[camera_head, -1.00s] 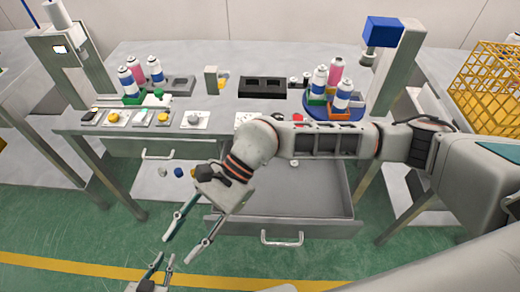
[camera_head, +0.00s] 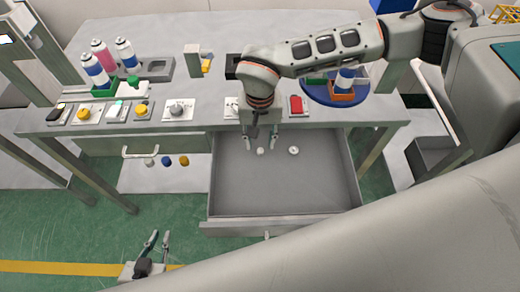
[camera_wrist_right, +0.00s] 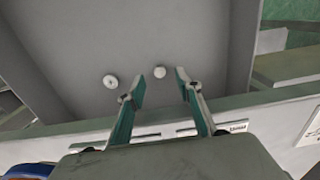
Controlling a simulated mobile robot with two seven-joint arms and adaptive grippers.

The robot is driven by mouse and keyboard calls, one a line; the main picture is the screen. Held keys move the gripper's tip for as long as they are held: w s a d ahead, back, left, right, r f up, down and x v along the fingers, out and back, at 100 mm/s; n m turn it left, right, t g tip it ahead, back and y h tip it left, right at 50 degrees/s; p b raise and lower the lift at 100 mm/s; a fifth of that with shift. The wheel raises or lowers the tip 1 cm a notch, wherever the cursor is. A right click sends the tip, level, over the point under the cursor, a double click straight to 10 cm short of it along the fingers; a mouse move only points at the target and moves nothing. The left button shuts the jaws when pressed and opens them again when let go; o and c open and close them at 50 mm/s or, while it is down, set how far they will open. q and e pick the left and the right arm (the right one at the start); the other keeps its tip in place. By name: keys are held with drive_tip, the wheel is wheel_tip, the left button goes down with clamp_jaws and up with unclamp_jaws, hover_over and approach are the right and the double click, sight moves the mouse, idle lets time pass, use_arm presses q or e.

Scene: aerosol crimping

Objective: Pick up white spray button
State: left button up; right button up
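Two small white round pieces lie on the floor of the open grey drawer (camera_head: 230,195). One plain white piece (camera_head: 260,151) also shows in the right wrist view (camera_wrist_right: 160,72), just beyond and between the fingertips. The other white piece (camera_head: 294,150), with a dark centre mark (camera_wrist_right: 110,81), lies to one side. Which one is the spray button is hard to tell at this size. My right gripper (camera_head: 259,145) points down over the drawer, open and empty (camera_wrist_right: 160,82). My left gripper (camera_head: 158,234) is open and empty, low in front of the table.
A whitish (camera_head: 149,162), a blue (camera_head: 167,161) and a yellow piece (camera_head: 184,161) lie at the lower left. Control boxes line the table's front edge. The drawer walls surround the white pieces.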

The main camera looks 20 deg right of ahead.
sight(260, 150)
wheel_tip(260, 150, down, 4)
drive_tip(key=shift+w+d+f, duration=0.1)
drive_tip(key=shift+w, duration=0.05)
drive_tip(key=c, duration=0.8)
drive_tip(key=shift+o, duration=0.2)
drive_tip(key=shift+r, duration=0.2)
